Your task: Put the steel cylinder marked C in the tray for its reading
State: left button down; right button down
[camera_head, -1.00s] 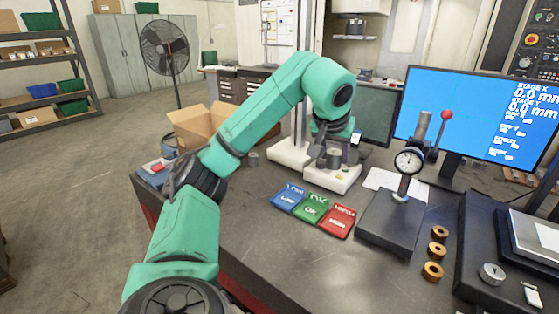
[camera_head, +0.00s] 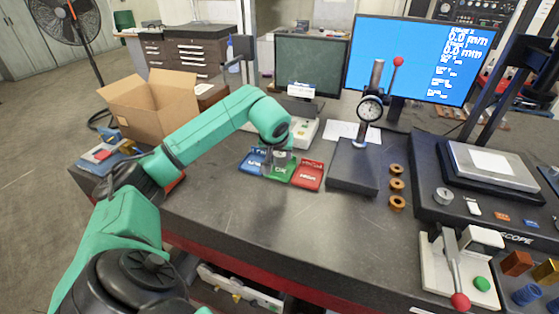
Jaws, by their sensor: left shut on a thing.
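My left gripper (camera_head: 279,160) is over the trays, at the border of the blue and green ones. It is shut on a small grey steel cylinder, mostly hidden between the fingers; no letter can be read on it. The blue tray (camera_head: 250,165), the green tray (camera_head: 280,176) and the red tray (camera_head: 309,176) lie side by side on the dark bench. The gripper and arm cover part of the blue and green trays. I cannot tell whether the cylinder touches a tray. My right gripper is not in view.
A dial gauge (camera_head: 370,108) stands on a dark base (camera_head: 353,181) right of the trays. Several brass rings (camera_head: 397,184) lie beside it. A cardboard box (camera_head: 145,108) is at the left. The bench front (camera_head: 300,222) is clear. A lever device (camera_head: 458,272) stands at lower right.

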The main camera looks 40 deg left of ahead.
pick_arm(q)
notch_tip(320, 180, down, 2)
jog(key=shift+w+d, duration=0.15)
jog(key=shift+f, duration=0.15)
jog(key=c, duration=0.5)
grip_release()
jog(key=shift+o, duration=0.8)
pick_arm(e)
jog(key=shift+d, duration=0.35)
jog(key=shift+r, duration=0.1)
pick_arm(q)
jog(key=shift+r, duration=0.25)
jog(key=b+v, duration=0.1)
jog(key=v, duration=1.1)
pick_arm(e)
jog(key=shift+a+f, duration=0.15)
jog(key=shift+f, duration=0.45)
